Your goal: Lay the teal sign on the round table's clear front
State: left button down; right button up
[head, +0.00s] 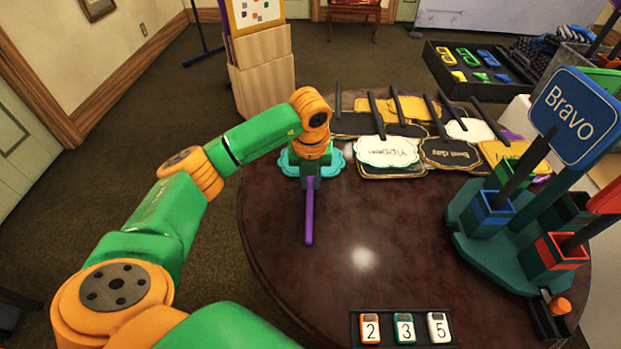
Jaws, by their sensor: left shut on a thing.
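The teal sign (335,158) has a scalloped edge and shows on both sides of my left gripper (308,180), which covers its middle. My left gripper is shut on the sign. A purple stick (309,222), seemingly the sign's handle, points from the gripper toward the table's front. The sign is over the left back part of the dark round table (370,215); I cannot tell whether it touches the top. The table's middle and front left are bare. My right gripper is not in view.
Several signs with black sticks, including a white one (386,151), lie overlapping at the back. A teal stand (462,222) with a blue Bravo sign (575,118) is at the right. A black tray (355,338) of number tags sits at the front edge.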

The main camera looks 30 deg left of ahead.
aim_at(311, 191)
pick_arm(q)
jog(key=c, duration=0.8)
grip_release()
jog(key=r, duration=0.4)
jog(key=s+r+p, duration=0.1)
jog(key=r, duration=0.3)
jog(key=d+r, duration=0.1)
jog(key=r, duration=0.3)
jog(key=shift+s+p, duration=0.2)
jog(key=shift+p, duration=0.15)
